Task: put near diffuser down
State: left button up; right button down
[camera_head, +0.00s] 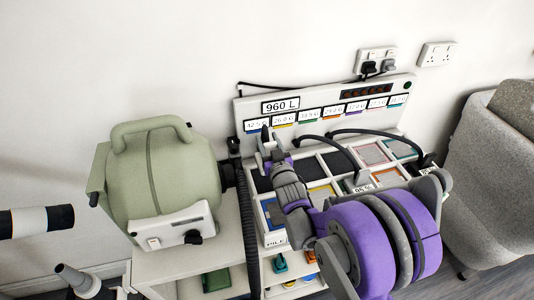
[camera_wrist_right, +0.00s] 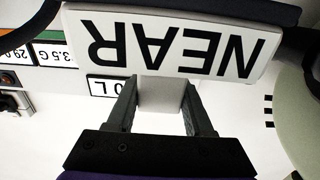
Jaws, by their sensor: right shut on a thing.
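My right gripper (camera_head: 271,152) reaches over the left part of the console from the lower right. In the wrist view its two dark fingers (camera_wrist_right: 162,108) are shut on the pale block of the near diffuser (camera_wrist_right: 172,42). The diffuser's white plate reads NEAR, upside down in that view, with a dark edge behind it. In the head view the diffuser is mostly hidden by the gripper and arm. The console (camera_head: 250,112) has a raised back panel with several number labels and a bed of coloured compartments.
A green rounded machine (camera_head: 165,175) with a handle stands at the left. A dark ribbed hose (camera_head: 246,225) hangs beside the console. Black tools or cables (camera_head: 365,133) lie over the right compartments. A grey chair (camera_head: 497,180) stands at the right.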

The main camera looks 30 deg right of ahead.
aim_at(267, 150)
jog(key=shift+w+f, duration=0.1)
jog(key=shift+f, duration=1.9)
jog(key=shift+a, duration=0.1)
jog(key=shift+b, duration=0.3)
jog(key=shift+f+b, duration=0.5)
jog(key=shift+f, duration=0.1)
jog(key=shift+c, duration=1.4)
grip_release()
